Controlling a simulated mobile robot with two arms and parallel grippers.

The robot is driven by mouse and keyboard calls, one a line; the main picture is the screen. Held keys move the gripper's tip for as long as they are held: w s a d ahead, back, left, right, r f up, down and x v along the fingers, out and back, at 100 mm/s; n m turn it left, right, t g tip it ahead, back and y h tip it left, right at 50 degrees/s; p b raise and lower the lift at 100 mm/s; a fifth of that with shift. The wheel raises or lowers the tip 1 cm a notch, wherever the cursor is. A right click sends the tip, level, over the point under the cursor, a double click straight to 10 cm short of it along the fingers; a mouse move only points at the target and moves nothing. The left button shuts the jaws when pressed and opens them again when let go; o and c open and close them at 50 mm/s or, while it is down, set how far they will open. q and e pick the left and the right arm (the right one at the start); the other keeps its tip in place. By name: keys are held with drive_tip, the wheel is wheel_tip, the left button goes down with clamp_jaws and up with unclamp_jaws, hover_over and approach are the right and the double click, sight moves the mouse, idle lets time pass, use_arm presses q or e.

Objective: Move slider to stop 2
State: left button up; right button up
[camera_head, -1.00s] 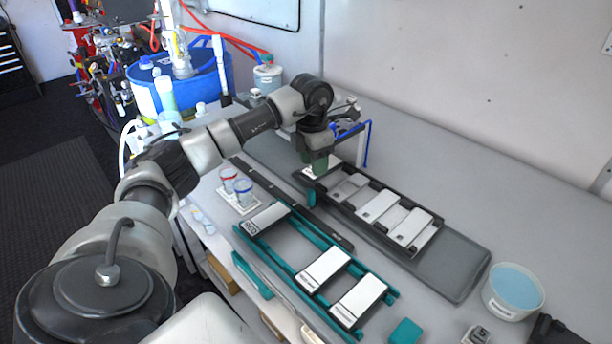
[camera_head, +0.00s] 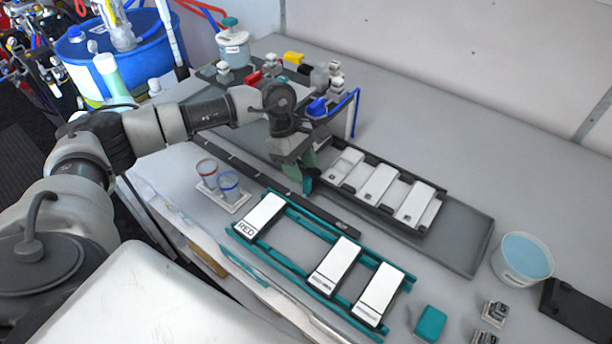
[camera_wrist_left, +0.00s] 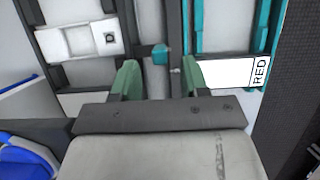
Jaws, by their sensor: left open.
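A small teal slider (camera_head: 307,184) sits at a long black rail (camera_head: 270,175) with small marks along it, between the two card racks. In the left wrist view the teal slider (camera_wrist_left: 160,55) lies ahead of and between the fingertips, with a gap on each side. My left gripper (camera_wrist_left: 160,72) has two green fingers, spread apart and empty. In the head view my left gripper (camera_head: 304,163) points down beside the slider, partly hidden by its own wrist. I cannot read stop numbers on the rail. My right gripper is not in view.
A teal rack (camera_head: 290,259) with white blocks, one marked RED, lies in front of the rail. A black rack (camera_head: 401,233) with white blocks lies behind it. Two small cups (camera_head: 229,183) stand left. A blue-filled tub (camera_head: 526,258) stands right. The back right tabletop is clear.

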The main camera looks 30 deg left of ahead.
sight(305, 177)
use_arm(q)
drive_tip(key=p+x, duration=0.1)
drive_tip(key=x, duration=0.2)
drive_tip(key=shift+f, duration=0.4)
drive_tip(key=shift+d+f, duration=0.2)
drive_tip(key=shift+f, duration=0.2)
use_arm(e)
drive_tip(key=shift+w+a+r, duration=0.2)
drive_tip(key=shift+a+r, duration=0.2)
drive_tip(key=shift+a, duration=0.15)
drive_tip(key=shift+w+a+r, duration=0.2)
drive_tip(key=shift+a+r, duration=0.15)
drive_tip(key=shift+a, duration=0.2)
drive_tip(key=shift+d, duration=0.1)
use_arm(q)
clamp_jaws()
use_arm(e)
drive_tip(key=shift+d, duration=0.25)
